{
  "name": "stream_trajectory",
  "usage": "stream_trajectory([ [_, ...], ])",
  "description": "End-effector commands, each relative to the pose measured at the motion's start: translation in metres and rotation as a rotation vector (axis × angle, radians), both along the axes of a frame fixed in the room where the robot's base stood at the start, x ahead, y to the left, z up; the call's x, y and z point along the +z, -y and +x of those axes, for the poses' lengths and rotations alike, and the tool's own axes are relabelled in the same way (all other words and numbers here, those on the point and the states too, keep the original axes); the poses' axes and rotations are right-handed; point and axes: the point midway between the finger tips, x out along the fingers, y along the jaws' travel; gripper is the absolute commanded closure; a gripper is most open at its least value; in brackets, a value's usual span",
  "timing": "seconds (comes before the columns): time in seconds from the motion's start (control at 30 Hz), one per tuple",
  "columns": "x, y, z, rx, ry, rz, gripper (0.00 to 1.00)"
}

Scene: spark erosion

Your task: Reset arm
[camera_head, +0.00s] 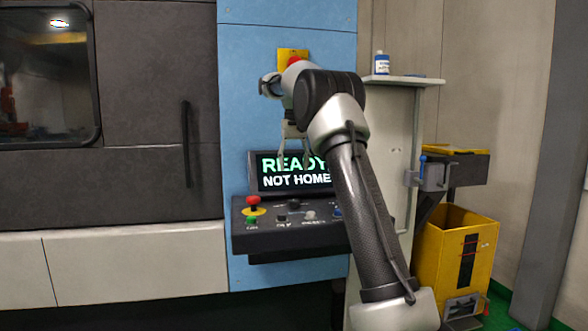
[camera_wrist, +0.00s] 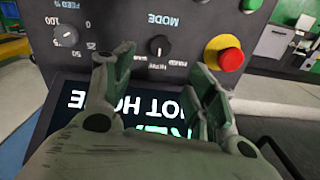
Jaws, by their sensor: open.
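My arm reaches up in front of the blue machine panel in the head view, bent at the elbow. My gripper (camera_head: 293,135) hangs pointing down, just above and in front of the display (camera_head: 267,186), which reads "READY" and "NOT HOME". In the wrist view my gripper (camera_wrist: 165,70) has its two fingers apart with nothing between them. The control panel (camera_wrist: 190,25) lies beyond the fingertips, with a mode knob (camera_wrist: 159,46), a feed knob (camera_wrist: 66,36) and a red button (camera_wrist: 230,59) on a yellow ring.
A red button on a yellow plate (camera_head: 285,54) sits behind my arm. A grey cabinet door with a handle (camera_head: 187,143) is to the left. A shelf (camera_head: 402,80) with a bottle (camera_head: 382,63) and a yellow bin (camera_head: 452,255) stand to the right.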

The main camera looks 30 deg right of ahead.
Motion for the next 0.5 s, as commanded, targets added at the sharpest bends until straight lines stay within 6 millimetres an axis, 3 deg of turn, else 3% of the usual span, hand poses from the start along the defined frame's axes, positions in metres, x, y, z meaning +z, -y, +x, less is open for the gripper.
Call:
stream_trajectory([
  [0.43,0.0,0.001,0.007,0.026,0.028,-0.006,0.43],
  [0.5,-0.015,0.002,0.012,0.055,0.043,-0.008,0.43],
])
